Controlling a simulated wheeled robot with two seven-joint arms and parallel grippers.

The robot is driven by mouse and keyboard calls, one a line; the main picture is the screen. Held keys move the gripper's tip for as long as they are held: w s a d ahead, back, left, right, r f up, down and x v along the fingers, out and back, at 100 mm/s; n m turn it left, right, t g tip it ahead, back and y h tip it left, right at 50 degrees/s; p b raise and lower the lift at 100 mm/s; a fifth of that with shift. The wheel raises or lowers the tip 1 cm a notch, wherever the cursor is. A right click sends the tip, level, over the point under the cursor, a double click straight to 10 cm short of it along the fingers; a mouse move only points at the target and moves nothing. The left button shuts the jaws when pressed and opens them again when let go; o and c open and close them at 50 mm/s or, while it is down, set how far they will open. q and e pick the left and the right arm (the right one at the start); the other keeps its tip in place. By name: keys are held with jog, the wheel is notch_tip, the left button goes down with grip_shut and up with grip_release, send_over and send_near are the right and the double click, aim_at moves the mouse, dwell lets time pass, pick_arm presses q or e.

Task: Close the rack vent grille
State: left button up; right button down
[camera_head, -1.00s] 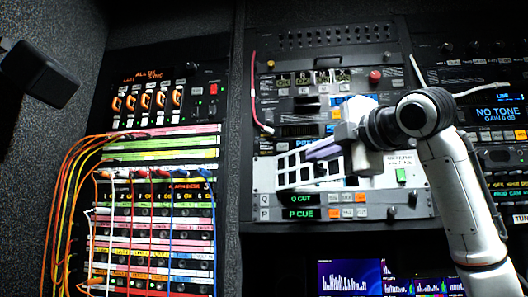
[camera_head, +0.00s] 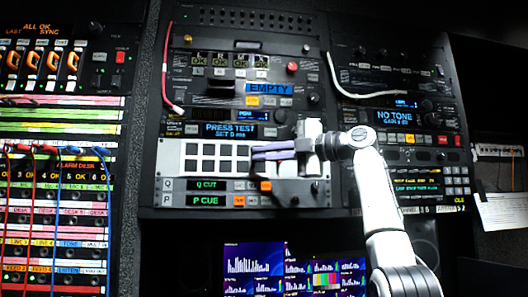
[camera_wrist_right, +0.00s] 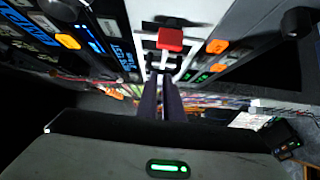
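A white panel with rows of dark square openings (camera_head: 174,161), which looks like the vent grille, sits in the middle rack. It appears flat with the rack face. My right gripper (camera_head: 256,151) is in front of its right part, with the fingers pointing left. The two dark fingers lie close together and appear shut with nothing between them; they also show in the right wrist view (camera_wrist_right: 160,90). Whether they touch the panel I cannot tell. The gripper hides part of the panel's right side. A red block (camera_wrist_right: 170,39) shows beyond the fingertips. My left gripper is not in view.
Q CUT and P CUE displays (camera_head: 205,200) lie just below the panel, with a PRESS TEST display (camera_head: 229,130) above. A patch bay with coloured cables (camera_head: 50,200) is at left. Another rack (camera_head: 400,80) stands at right. Screens (camera_head: 255,265) are below.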

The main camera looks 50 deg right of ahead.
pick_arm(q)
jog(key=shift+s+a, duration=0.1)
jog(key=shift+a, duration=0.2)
pick_arm(e)
jog(key=shift+w+d, duration=0.25)
jog(key=shift+d, duration=0.3)
jog(key=shift+w+d, duration=0.25)
jog(key=shift+d, duration=0.25)
jog(key=shift+f, duration=0.1)
jog(key=shift+d, duration=0.1)
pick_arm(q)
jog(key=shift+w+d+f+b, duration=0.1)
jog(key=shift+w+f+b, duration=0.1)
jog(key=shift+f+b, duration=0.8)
pick_arm(e)
jog(key=a+v, duration=0.1)
jog(key=v, duration=0.9)
jog(key=shift+s+d+r, duration=0.15)
jog(key=shift+s+r, duration=0.15)
jog(key=shift+s, duration=0.15)
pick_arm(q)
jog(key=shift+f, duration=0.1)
